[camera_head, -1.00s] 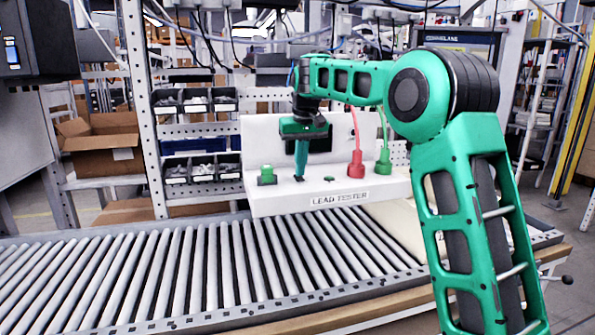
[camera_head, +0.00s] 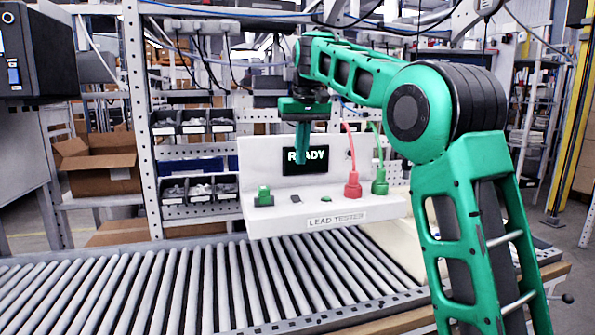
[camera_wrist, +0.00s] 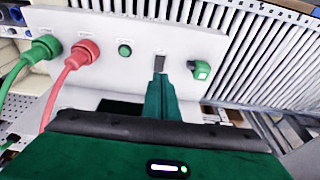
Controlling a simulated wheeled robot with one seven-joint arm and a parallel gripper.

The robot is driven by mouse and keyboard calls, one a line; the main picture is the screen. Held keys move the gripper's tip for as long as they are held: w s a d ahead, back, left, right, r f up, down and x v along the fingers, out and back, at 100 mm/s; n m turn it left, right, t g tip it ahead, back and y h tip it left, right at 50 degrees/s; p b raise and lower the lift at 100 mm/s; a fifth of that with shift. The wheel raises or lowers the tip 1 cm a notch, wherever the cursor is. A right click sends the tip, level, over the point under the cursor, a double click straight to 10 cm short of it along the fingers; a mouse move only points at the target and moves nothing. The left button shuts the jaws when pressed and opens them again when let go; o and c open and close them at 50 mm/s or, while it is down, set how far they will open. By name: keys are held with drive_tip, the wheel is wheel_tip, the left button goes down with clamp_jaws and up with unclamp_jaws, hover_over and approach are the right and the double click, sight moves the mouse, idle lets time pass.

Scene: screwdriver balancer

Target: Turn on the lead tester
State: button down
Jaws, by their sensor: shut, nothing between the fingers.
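The white lead tester (camera_head: 262,220) stands behind the roller conveyor, with its label on the front. Its screen (camera_head: 318,160) is lit with green-white letters that read READY, partly covered by my fingers. A small dark rocker switch (camera_head: 296,198) sits on its top, left of a green button (camera_head: 325,200). In the wrist view the switch (camera_wrist: 160,62) is just past my fingertips. My gripper (camera_head: 303,161) is shut and empty, pointing down above the switch, with a gap between them in the head view.
A red plug (camera_head: 352,187) and a green plug (camera_head: 379,183) with cables stand on the tester's right. A green connector (camera_head: 264,197) stands on its left. Bins (camera_head: 200,188) and a cardboard box (camera_head: 98,165) are behind. The roller conveyor (camera_head: 150,290) is clear.

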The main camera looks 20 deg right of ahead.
drive_tip(key=shift+s+r, duration=0.45)
drive_tip(key=shift+r, duration=0.4)
drive_tip(key=s+d+f+m, duration=0.1)
drive_tip(key=s+d+f, duration=0.35)
drive_tip(key=s, duration=0.25)
drive_tip(key=s+d+f+m+g, duration=0.1)
drive_tip(key=s+d+f, duration=0.2)
drive_tip(key=s+d, duration=0.35)
drive_tip(key=s+d+f+m, duration=0.2)
drive_tip(key=s+d+f, duration=0.2)
drive_tip(key=s, duration=0.4)
drive_tip(key=s+f+m, duration=0.1)
drive_tip(key=s+f, duration=0.8)
drive_tip(key=s, duration=0.3)
drive_tip(key=s+f+m+g, duration=0.1)
drive_tip(key=s+f, duration=0.8)
drive_tip(key=s, duration=0.4)
drive_tip(key=shift+d+g, duration=0.3)
drive_tip(key=shift+d, duration=0.1)
drive_tip(key=shift+w, duration=0.1)
